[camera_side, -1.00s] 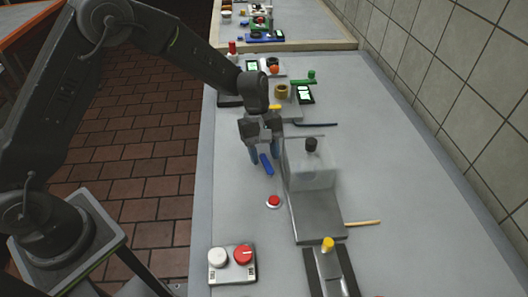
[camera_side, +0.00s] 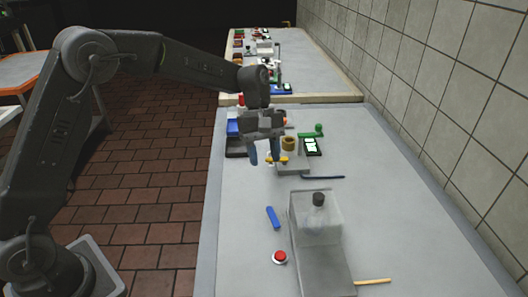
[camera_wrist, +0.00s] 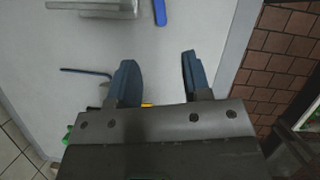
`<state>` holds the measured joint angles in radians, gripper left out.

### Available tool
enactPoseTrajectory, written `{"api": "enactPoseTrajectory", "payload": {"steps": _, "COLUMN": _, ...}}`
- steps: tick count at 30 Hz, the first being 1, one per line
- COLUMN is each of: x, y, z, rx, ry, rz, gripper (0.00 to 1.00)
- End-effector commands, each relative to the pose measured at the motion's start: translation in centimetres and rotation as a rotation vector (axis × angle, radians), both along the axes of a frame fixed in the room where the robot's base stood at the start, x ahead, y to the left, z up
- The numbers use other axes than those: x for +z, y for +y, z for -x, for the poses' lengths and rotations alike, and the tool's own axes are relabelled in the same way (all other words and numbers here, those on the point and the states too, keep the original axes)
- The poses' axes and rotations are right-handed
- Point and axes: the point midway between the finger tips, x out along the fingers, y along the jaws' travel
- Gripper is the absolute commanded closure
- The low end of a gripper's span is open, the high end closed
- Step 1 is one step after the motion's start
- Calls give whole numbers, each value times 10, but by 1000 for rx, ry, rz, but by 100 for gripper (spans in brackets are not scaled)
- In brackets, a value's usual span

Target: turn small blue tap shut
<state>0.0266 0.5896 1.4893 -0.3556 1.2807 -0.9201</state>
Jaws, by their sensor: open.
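No part I can surely call a small blue tap shows. A small blue bar (camera_side: 273,217) lies flat on the grey counter, left of a clear box. It also shows at the top of the wrist view (camera_wrist: 160,12). A blue block (camera_side: 233,127) stands at the counter's left edge, partly behind my gripper. My gripper (camera_side: 265,158) is open, fingers down and empty, over the counter beyond the blue bar, beside a small grey plate with a tan ring. Its two blue fingers stand apart in the wrist view (camera_wrist: 159,64). A yellow piece (camera_wrist: 147,104) shows behind them.
The clear box (camera_side: 318,222) with a dark-capped item stands on a grey base. A dark bent rod (camera_side: 322,177), tan ring (camera_side: 289,143), green-knobbed part (camera_side: 318,130) and small screen (camera_side: 311,147) lie nearby. A red button (camera_side: 280,257) is in front.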

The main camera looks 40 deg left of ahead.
Motion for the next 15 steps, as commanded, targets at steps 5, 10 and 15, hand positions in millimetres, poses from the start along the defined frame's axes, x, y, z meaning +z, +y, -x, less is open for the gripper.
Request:
{"api": "enactPoseTrajectory", "payload": {"steps": 5, "x": 5, "y": 2, "z": -1, "rx": 0, "ry": 0, "rz": 0, "gripper": 55}}
{"api": "enactPoseTrajectory", "payload": {"steps": 10, "x": 4, "y": 2, "z": -1, "rx": 0, "ry": 0, "rz": 0, "gripper": 55}}
{"api": "enactPoseTrajectory", "payload": {"steps": 15, "x": 4, "y": 23, "z": -2, "rx": 138, "ry": 0, "rz": 0, "gripper": 55}}
